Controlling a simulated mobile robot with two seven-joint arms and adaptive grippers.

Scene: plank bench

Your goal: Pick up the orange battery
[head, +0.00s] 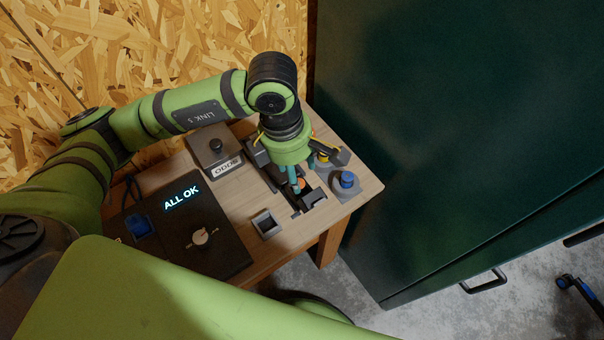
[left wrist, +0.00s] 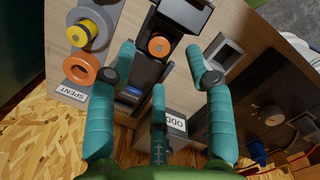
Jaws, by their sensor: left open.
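The orange battery (left wrist: 159,46) shows as a round orange end in a black holder in the left wrist view. In the head view, a small orange patch of it (head: 300,184) shows beside my teal fingers; the rest is hidden. My left gripper (head: 305,178) points down over the black holder at the bench's right end. In the left wrist view, its three teal fingers (left wrist: 160,62) are spread apart and empty, with the battery's end between the two outer tips. I cannot tell how far the tips are above it. My right gripper is not in view.
An orange ring (left wrist: 80,70) and a yellow-and-black cylinder (left wrist: 86,28) stand near the SPENT label (left wrist: 75,92). A green cabinet (head: 450,130) stands right of the bench.

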